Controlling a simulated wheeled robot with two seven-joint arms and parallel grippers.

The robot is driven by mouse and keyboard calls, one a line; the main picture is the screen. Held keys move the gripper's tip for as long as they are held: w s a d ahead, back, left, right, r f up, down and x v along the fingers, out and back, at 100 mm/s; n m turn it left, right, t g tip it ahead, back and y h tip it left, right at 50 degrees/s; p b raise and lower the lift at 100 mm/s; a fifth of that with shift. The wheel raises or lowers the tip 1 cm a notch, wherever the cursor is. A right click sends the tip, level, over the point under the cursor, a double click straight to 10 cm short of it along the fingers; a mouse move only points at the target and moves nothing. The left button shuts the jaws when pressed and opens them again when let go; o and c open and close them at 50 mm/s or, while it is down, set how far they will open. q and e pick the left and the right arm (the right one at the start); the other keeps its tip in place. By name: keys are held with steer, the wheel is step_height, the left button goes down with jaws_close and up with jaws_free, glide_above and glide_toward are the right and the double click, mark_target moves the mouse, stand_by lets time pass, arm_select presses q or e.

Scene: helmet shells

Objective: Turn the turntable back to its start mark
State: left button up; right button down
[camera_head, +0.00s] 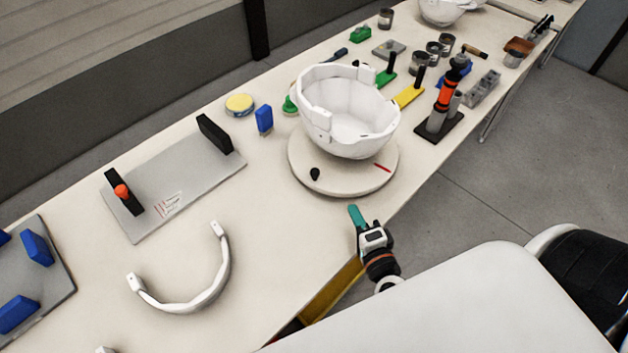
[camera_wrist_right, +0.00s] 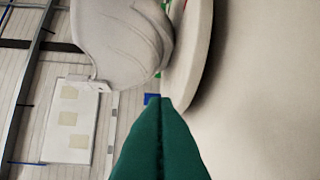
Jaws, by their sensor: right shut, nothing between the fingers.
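The turntable (camera_head: 300,172) is a round pale disc on the bench, with a black knob (camera_head: 315,174) near its front left and a red mark (camera_head: 382,168) at its right. A white helmet shell (camera_head: 350,112) sits open side up on it. My right gripper (camera_head: 355,213) is shut and empty, its green fingers close to the disc's front edge; I cannot tell whether they touch it. In the right wrist view the shut fingers (camera_wrist_right: 161,103) point toward the disc's rim (camera_wrist_right: 195,60), with the shell (camera_wrist_right: 120,40) beside it. My left gripper is out of view.
A white curved band (camera_head: 222,272) lies at the front left. A grey plate (camera_head: 180,185) with black blocks lies behind it. A black stand with an orange-and-black tool (camera_head: 447,92) stands right of the turntable. Several small tools and cups are farther back.

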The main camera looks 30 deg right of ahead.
steer(key=p, duration=0.2)
glide_toward(317, 176)
steer(key=w+d, duration=0.2)
steer(key=d, duration=0.1)
steer(key=w+d, duration=0.1)
steer(key=d, duration=0.1)
steer(key=shift+w+f, duration=0.15)
steer(key=shift+w, duration=0.25)
steer(key=shift+w+a+f, duration=0.25)
steer(key=shift+w+a, duration=0.5)
steer(key=shift+w, duration=0.15)
steer(key=shift+w+a+f, duration=0.2)
steer(key=shift+w+a, duration=0.25)
steer(key=shift+w, duration=0.05)
steer(key=shift+w+a+r+p, duration=0.1)
steer(key=shift+w+a+p, duration=0.25)
steer(key=shift+w+a, duration=0.4)
steer(key=shift+w, duration=0.2)
steer(key=shift+s, duration=0.1)
